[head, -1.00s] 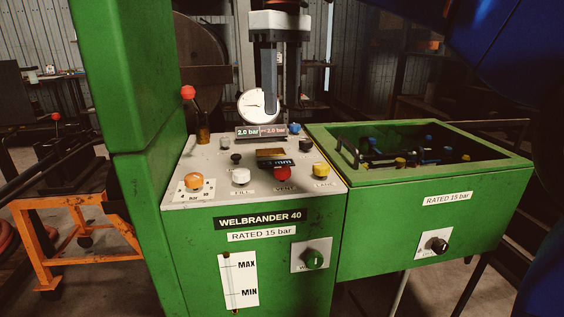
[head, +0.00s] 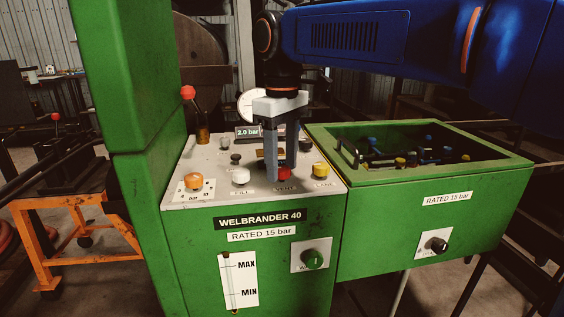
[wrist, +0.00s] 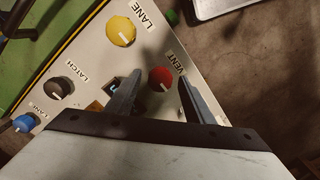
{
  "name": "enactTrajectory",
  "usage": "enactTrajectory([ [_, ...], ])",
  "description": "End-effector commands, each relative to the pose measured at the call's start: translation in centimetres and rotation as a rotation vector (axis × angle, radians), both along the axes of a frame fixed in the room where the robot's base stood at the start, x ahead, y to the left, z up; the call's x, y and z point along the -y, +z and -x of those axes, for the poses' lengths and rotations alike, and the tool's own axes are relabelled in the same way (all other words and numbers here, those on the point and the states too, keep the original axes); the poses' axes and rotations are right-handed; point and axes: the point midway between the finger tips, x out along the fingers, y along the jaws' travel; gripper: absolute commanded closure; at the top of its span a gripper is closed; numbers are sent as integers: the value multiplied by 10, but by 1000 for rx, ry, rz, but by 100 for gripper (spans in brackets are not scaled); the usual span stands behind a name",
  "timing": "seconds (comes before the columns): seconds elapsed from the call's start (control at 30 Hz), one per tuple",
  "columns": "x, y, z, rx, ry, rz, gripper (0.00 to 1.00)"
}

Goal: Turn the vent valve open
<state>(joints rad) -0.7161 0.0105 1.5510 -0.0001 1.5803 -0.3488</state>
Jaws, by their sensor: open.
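The vent valve is a red round knob (head: 282,174) on the grey top panel, above the label VENT. In the wrist view the red knob (wrist: 161,78) has a pale pointer line and sits between my two fingertips. My gripper (head: 283,176) points down at the panel with its fingers spread on either side of the knob. In the wrist view my gripper (wrist: 158,92) is open, with a gap between each finger and the knob.
A yellow LANE knob (head: 321,169) stands right of the vent knob, and a white FILL knob (head: 240,176) left of it. An orange knob (head: 194,182) is at the far left. The open green bin (head: 436,197) is on the right.

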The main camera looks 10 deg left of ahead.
Motion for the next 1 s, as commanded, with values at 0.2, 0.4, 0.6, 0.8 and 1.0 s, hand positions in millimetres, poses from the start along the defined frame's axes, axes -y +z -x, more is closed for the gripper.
enactTrajectory([
  [0.2, 0, -2, 0, 0, 0, 0, 52],
  [0.4, 0, -2, 0, 0, 0, 0, 78],
  [0.6, 0, -2, 0, 0, -1, 0, 93],
  [0.8, 0, -2, 0, 0, -32, 0, 93],
  [1.0, 0, -1, 0, 0, -131, 0, 93],
])
